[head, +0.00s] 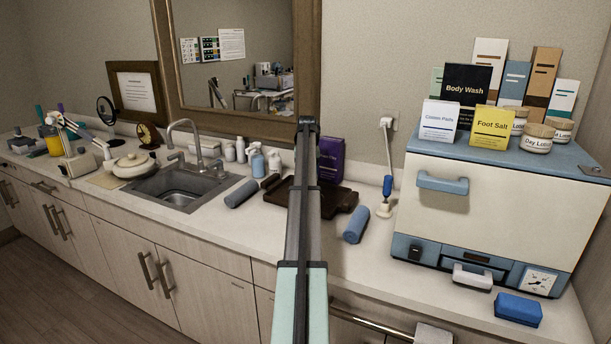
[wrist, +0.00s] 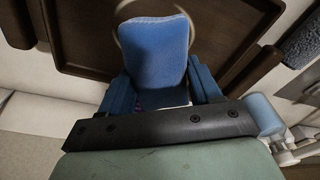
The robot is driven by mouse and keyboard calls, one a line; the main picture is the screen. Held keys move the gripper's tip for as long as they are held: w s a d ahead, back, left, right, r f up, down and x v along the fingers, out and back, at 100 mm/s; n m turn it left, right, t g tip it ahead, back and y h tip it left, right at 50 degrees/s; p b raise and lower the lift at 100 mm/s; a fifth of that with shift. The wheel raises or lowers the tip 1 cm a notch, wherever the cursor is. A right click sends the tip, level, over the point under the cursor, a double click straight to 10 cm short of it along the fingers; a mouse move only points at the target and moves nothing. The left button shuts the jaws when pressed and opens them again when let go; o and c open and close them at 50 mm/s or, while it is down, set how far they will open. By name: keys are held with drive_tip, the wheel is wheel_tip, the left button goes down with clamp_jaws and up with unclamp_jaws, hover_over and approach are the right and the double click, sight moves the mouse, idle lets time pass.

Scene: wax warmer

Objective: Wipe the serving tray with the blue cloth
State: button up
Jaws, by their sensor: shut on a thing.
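The dark brown serving tray (head: 338,205) lies on the counter right of the sink in the head view, its middle hidden by my arm. In the wrist view the tray (wrist: 88,45) fills the top, with its raised rim visible. My gripper (wrist: 163,88) is shut on the blue cloth (wrist: 155,52), which stands out between the blue fingers. The cloth is over the tray's inner area; I cannot tell whether it touches the surface. In the head view, my gripper and the held cloth are hidden or too small to make out.
Rolled towels (head: 241,193) (head: 356,224) lie on either side of the tray. A purple package (head: 330,160) stands behind it. The sink (head: 185,185) is to the left, and the blue-and-white cabinet (head: 490,210) and a blue block (head: 518,309) are to the right.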

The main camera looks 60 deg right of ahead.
idle(0.3)
drive_tip(key=shift+f, duration=2.65)
drive_tip(key=shift+w+d, duration=0.1)
drive_tip(key=shift+w, duration=3.45)
drive_tip(key=shift+f, duration=0.85)
drive_tip(key=shift+s, duration=0.15)
drive_tip(key=shift+s, duration=2.5)
